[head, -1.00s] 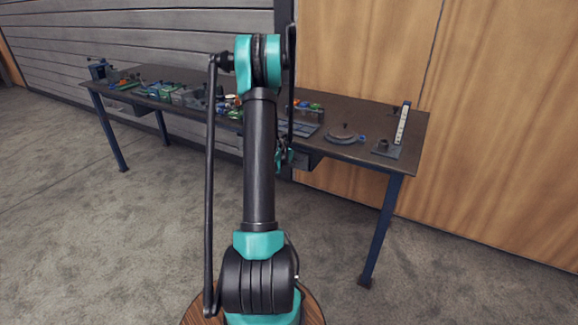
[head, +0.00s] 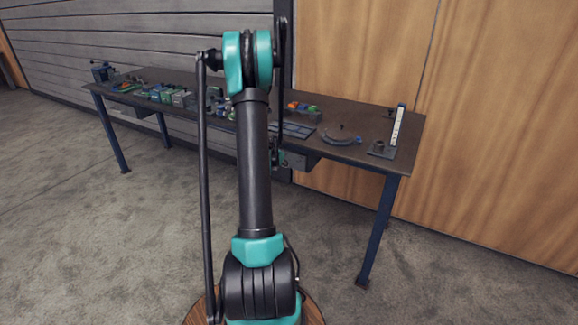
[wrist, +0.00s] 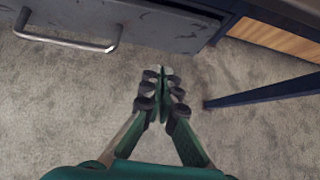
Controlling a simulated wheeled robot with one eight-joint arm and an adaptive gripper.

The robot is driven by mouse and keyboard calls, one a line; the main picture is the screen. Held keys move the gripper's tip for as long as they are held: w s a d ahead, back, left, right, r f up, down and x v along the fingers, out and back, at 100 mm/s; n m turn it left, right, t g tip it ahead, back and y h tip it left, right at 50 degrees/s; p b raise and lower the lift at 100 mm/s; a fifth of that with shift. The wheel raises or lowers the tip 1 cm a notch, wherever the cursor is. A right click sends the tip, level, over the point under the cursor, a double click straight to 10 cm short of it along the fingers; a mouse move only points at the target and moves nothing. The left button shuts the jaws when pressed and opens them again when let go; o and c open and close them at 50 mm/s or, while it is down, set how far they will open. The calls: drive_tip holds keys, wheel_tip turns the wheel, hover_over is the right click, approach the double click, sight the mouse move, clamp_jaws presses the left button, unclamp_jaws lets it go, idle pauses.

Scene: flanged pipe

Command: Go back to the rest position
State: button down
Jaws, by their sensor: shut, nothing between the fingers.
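My gripper (wrist: 162,72) is shut and empty in the wrist view, its fingers together and pointing over the bare grey floor. In the head view my raised arm stands in the middle and hides most of the gripper. The workbench (head: 365,148) has a dark top and blue legs. On its right part lie a round grey flanged piece (head: 341,136) and a small dark block with an upright white strip (head: 398,125). My gripper touches none of these.
A drawer front (wrist: 150,15) with a metal handle (wrist: 70,40) is close ahead in the wrist view, with a blue bench leg (wrist: 260,93) at right. Several small parts and bins (head: 170,96) crowd the bench's left part. The floor (head: 90,230) is clear.

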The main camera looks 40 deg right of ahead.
drive_tip(key=v, duration=0.7)
drive_tip(key=s+a+r+m+y, duration=0.15)
drive_tip(key=a+m, duration=0.25)
drive_tip(key=a, duration=0.4)
drive_tip(key=s+a+r+m+t+y, duration=0.1)
drive_tip(key=s+a+m, duration=0.25)
drive_tip(key=a, duration=0.45)
drive_tip(key=s+a+r+m+y, duration=0.2)
drive_tip(key=a+m, duration=0.2)
drive_tip(key=a, duration=0.4)
drive_tip(key=s+a+f+m+y, duration=0.2)
drive_tip(key=s+a+m+y, duration=0.2)
drive_tip(key=s+a+m, duration=0.7)
drive_tip(key=s+a, duration=0.3)
drive_tip(key=a, duration=0.2)
drive_tip(key=shift+s+a+f, duration=0.15)
drive_tip(key=shift+s+a, duration=0.1)
drive_tip(key=shift+s, duration=0.1)
